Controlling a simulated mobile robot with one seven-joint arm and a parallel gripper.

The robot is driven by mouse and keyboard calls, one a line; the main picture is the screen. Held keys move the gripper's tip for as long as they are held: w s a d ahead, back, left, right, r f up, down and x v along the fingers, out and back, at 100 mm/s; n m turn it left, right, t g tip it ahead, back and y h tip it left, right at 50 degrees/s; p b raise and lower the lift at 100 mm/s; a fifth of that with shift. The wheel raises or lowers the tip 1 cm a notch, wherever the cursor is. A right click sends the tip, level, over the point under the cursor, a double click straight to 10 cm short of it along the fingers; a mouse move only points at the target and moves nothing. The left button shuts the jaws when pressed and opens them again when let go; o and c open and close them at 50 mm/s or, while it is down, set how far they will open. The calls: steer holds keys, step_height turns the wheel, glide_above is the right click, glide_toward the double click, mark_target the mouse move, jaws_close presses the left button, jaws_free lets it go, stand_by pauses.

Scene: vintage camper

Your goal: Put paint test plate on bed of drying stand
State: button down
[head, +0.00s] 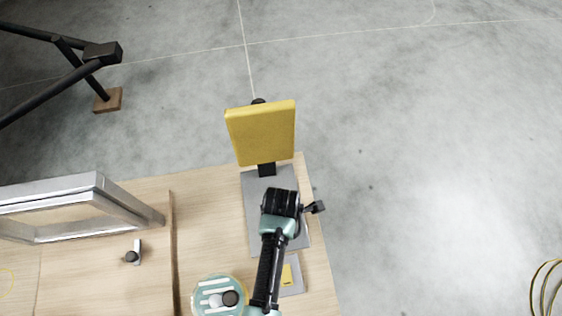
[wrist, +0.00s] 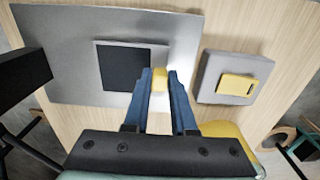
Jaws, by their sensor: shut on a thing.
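The drying stand has a grey base plate (head: 254,215), also in the wrist view (wrist: 60,55). A tilted yellow panel (head: 262,134) stands over its far end. The stand's bed appears as a dark square (wrist: 122,67) with a paler border, flat on the base; my arm covers it in the head view. My gripper (wrist: 160,72) is shut on a small yellow piece (wrist: 160,80), seen nearly edge-on, which I take to be the paint test plate. It is above or beside the bed's right edge; whether it touches is unclear. Its lower part is between my blue fingers.
A grey block with a yellow square (wrist: 237,84) lies right of the base. A round teal item (head: 207,283) sits at the table's front. A metal frame (head: 130,206) and small bracket (head: 138,250) are to the left. Open floor lies beyond the table.

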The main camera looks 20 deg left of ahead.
steer(key=shift+f, duration=0.1)
steer(key=c, duration=0.7)
jaws_free()
steer(key=shift+c, duration=0.2)
